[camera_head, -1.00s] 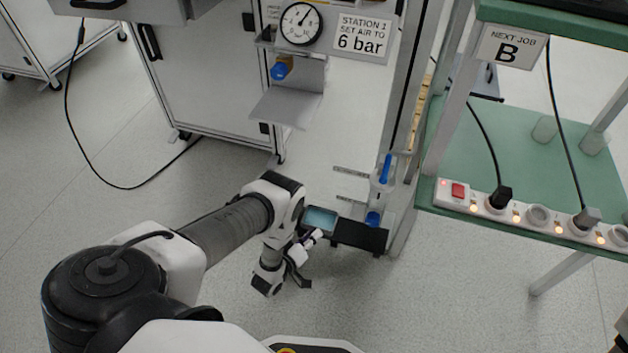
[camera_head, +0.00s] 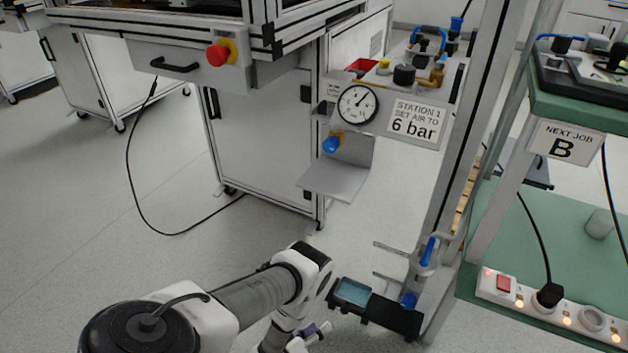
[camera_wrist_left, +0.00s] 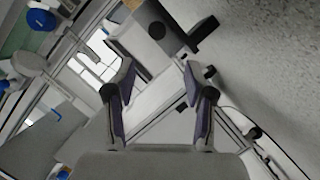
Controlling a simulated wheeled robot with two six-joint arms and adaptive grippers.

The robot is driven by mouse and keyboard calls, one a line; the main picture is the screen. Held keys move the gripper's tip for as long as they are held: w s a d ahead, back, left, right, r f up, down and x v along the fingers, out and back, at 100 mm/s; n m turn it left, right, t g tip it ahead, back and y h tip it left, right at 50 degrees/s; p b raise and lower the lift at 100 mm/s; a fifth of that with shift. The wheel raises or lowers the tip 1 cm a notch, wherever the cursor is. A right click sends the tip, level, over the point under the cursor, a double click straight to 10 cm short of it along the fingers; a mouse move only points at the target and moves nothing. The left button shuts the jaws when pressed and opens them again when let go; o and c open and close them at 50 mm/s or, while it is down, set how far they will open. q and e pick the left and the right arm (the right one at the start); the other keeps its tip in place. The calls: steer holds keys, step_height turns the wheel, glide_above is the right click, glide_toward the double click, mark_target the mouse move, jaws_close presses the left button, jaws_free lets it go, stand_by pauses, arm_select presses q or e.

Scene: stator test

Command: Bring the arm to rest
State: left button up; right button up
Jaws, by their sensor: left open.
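My left arm (camera_head: 250,300) comes in from the lower left of the head view, bent, with its wrist hanging low over the floor. My left gripper (camera_head: 318,332) is small at the bottom edge of the head view and partly cut off there. In the left wrist view its two fingers (camera_wrist_left: 160,85) stand apart with nothing between them. Behind them are grey and white cabinet parts, apart from the fingers. My right gripper is in neither view.
A low black stand with a teal tray (camera_head: 353,292) is just right of the gripper. A grey shelf (camera_head: 338,181) sits below the pressure gauge (camera_head: 358,104). A green bench with a power strip (camera_head: 550,308) is at the right. Open floor (camera_head: 120,270) lies left.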

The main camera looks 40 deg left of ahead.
arm_select(q)
steer(key=shift+s+r, duration=0.2)
steer(key=shift+s, duration=0.5)
